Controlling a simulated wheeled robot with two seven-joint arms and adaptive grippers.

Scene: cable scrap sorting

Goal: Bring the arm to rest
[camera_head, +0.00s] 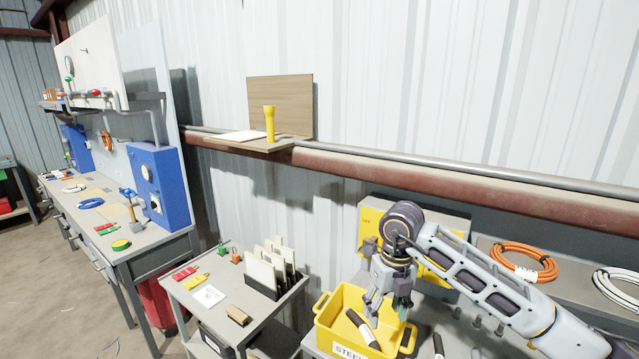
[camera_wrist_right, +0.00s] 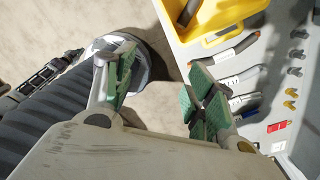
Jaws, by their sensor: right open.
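My right arm comes in from the right in the head view. Its gripper (camera_head: 387,303) points down over or in front of the yellow bin; I cannot tell its exact height. In the right wrist view the same gripper (camera_wrist_right: 160,88) has its green-padded fingers spread, with nothing between them and bare floor behind. The yellow bin (camera_head: 322,322) has a label beginning "STEEL", and a dark cable piece (camera_head: 362,328) shows in it. My left gripper is in neither view.
Cable pieces (camera_wrist_right: 238,50) and small fittings lie on a grey surface beside the yellow bin (camera_wrist_right: 205,18). An orange cable coil (camera_head: 524,262) lies at right. A grey cart (camera_head: 205,320) with upright boards stands left of the bin. A shelf holds a yellow flashlight (camera_head: 269,123).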

